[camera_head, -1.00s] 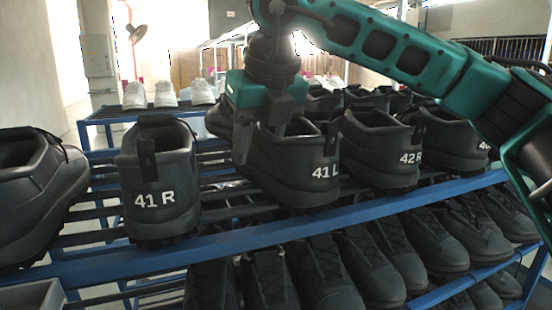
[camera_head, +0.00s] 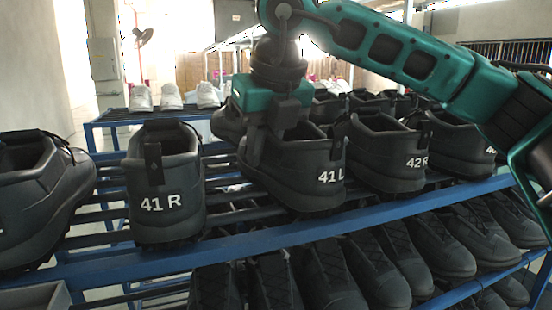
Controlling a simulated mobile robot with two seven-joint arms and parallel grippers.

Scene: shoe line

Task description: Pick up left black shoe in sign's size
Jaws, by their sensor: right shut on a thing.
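A black shoe marked 41 L (camera_head: 310,180) stands on the upper blue rack, heel towards me. My right gripper (camera_head: 270,140) is over its opening, pointing down and shut on its left collar wall. The shoe appears to rest on the rack, with no clear gap beneath it. A black shoe marked 41 R (camera_head: 163,190) stands apart to its left. A black shoe marked 42 R (camera_head: 392,160) stands close on its right. No size sign is in view. My left gripper is not in view.
The blue rack (camera_head: 240,248) has more black shoes at its right end and on its lower tier (camera_head: 325,275). A partly cut-off black shoe (camera_head: 40,205) is at far left. White shoes (camera_head: 171,97) stand behind. Bare rails show between 41 R and 41 L.

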